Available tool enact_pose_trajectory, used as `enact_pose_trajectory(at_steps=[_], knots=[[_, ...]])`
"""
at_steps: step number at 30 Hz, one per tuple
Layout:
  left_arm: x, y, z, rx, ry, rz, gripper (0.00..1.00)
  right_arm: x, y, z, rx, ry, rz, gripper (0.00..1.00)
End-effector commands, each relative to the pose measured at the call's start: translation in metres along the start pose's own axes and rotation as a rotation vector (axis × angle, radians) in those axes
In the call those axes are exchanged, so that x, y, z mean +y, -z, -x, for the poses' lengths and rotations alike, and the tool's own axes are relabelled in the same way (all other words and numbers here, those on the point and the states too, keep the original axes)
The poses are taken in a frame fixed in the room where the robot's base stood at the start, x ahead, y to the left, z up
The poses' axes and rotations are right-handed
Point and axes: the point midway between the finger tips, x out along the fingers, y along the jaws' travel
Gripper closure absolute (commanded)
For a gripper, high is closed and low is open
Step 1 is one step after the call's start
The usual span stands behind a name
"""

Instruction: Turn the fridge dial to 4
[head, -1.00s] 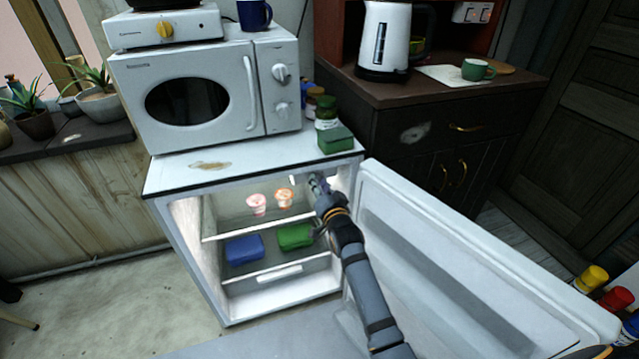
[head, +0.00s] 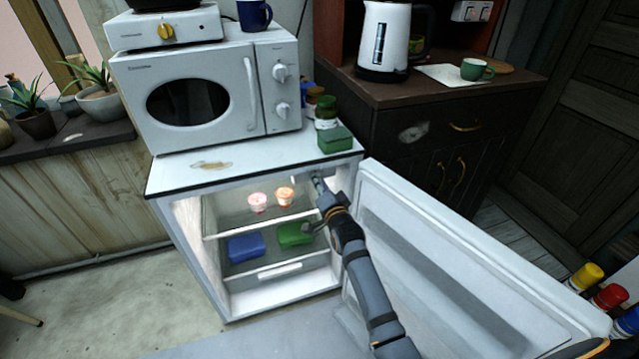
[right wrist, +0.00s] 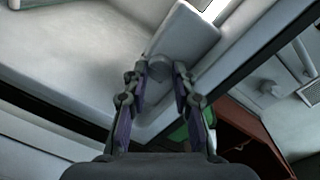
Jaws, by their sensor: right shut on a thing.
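The small fridge (head: 178,258) stands open, its door (head: 470,265) swung out to the right. My right gripper (head: 318,182) reaches inside, at the upper right under the fridge top. In the right wrist view, the grey dial (right wrist: 158,66) sits on a pale housing (right wrist: 187,35). My right gripper (right wrist: 160,75) is shut on the dial, with one finger on each side. The dial's numbers and pointer cannot be read. In the head view the gripper and arm hide the dial. My left gripper is not in view.
Inside the fridge, two small cups (head: 257,202) stand on the upper shelf, with a blue box (head: 245,248) and a green box (head: 295,234) below. A microwave (head: 205,90) and a green tin (head: 335,139) stand on the fridge top. The open door borders my right arm.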

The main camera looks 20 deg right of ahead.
Motion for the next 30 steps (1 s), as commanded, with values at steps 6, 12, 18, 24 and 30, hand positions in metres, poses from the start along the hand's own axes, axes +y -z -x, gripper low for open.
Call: enact_pose_trajectory(at_steps=[6,12,18,24,30], knots=[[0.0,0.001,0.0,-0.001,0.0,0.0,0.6,0.001,-0.001,0.0,-0.001,-0.002,-0.001,0.66],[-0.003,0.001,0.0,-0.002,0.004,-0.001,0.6,0.001,0.0,0.0,-0.001,-0.001,0.0,0.51],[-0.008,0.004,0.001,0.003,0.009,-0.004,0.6,0.0,0.0,0.0,0.0,0.0,0.001,0.51],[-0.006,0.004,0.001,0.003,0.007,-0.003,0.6,0.001,-0.001,0.02,0.0,0.0,0.0,0.51],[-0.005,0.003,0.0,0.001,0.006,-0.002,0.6,0.002,-0.001,0.057,-0.001,-0.003,0.0,0.51]])
